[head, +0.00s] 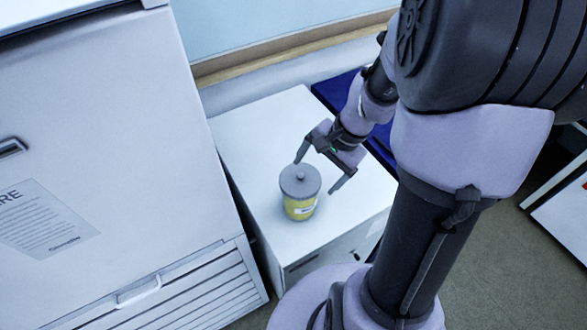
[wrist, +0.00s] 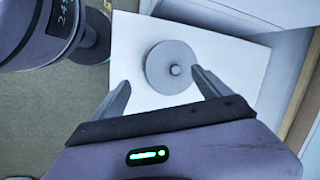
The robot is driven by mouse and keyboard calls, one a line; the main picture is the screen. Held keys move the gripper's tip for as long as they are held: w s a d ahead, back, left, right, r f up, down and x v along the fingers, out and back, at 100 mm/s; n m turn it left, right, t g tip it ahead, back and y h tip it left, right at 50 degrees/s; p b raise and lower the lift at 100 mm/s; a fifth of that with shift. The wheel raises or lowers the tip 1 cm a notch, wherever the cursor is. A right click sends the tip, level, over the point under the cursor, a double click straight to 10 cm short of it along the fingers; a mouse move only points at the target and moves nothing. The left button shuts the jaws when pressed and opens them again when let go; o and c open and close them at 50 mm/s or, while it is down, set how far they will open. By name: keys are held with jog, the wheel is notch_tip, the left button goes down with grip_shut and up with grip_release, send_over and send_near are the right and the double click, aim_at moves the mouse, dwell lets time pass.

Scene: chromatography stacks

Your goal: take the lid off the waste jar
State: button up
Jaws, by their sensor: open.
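The waste jar (head: 300,208) stands upright on a white cabinet top, with a yellow label on its side. Its grey round lid (head: 300,180) sits on top and has a small knob in the middle. In the wrist view the lid (wrist: 160,75) shows from above with its knob (wrist: 175,70), and it hides the jar body. My gripper (head: 316,170) is open and empty, above and beside the lid. In the wrist view my gripper's fingers (wrist: 160,82) point toward the lid, one on each side, with the knob right of the middle between them. I see no contact.
The white cabinet top (head: 250,130) is otherwise clear around the jar. A large white appliance (head: 110,130) with a vented lower panel stands close on the left. A blue surface (head: 340,92) lies behind my arm, and a wall (head: 270,25) is at the back.

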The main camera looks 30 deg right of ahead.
aim_at(307, 184)
jog(key=x, duration=0.2)
jog(key=b+x, duration=0.2)
jog(key=x, duration=0.1)
jog(key=shift+w+d+f, duration=0.25)
jog(key=shift+w+f, duration=0.15)
jog(key=shift+r, duration=0.15)
jog(key=shift+c, duration=0.6)
jog(key=shift+s, duration=0.1)
jog(key=c, duration=1.3)
